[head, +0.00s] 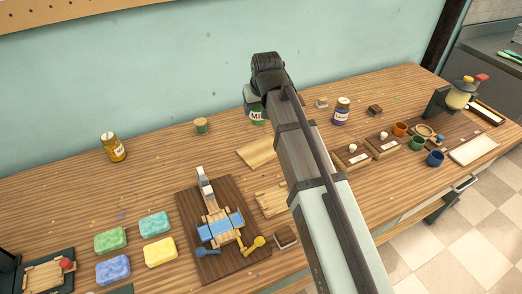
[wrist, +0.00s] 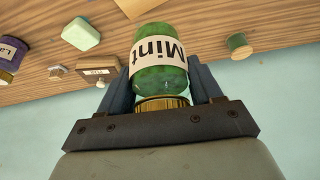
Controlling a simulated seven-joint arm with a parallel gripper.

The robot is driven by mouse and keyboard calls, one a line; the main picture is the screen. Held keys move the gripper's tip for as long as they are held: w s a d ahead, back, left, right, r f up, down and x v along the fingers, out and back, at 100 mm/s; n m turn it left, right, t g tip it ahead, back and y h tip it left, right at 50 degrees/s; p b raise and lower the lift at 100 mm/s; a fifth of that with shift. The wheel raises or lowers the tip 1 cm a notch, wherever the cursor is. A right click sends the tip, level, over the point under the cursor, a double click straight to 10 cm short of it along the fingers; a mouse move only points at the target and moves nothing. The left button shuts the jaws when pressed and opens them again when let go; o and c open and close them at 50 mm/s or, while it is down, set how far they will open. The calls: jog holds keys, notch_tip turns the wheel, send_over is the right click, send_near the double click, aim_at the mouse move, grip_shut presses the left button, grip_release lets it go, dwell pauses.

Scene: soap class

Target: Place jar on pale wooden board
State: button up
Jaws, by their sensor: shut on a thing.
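The green mint jar (wrist: 160,82) has a white label reading "Mint" and a gold lid. In the wrist view my gripper (wrist: 160,75) is shut on it, with one finger on each side near the lid. In the head view the jar (head: 257,113) shows partly behind my arm, near the back of the table; whether its base touches the table is unclear. A pale wooden board (head: 257,153) lies flat in front of the jar, its right part hidden by my arm. A pale board also shows at the top of the wrist view (wrist: 133,5).
A purple-labelled jar (head: 341,111) and small blocks stand right of my arm. An amber jar (head: 113,147) and a small round-topped piece (head: 200,125) stand left along the back. The back-left table is mostly clear.

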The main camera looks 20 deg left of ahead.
jog(key=shift+s+d+f+m, duration=0.2)
jog(key=shift+s+d, duration=0.25)
jog(key=shift+s, duration=0.05)
jog(key=shift+s+d+f+m, duration=0.15)
jog(key=shift+s+d+m, duration=0.05)
jog(key=shift+s+d, duration=0.3)
jog(key=shift+f+m+h, duration=0.1)
jog(key=shift+m+h, duration=0.2)
send_over(261, 150)
jog(key=shift+f, duration=4.9)
jog(key=o, duration=1.3)
jog(key=shift+f, duration=0.15)
jog(key=v, duration=1.2)
jog(key=shift+d, duration=0.1)
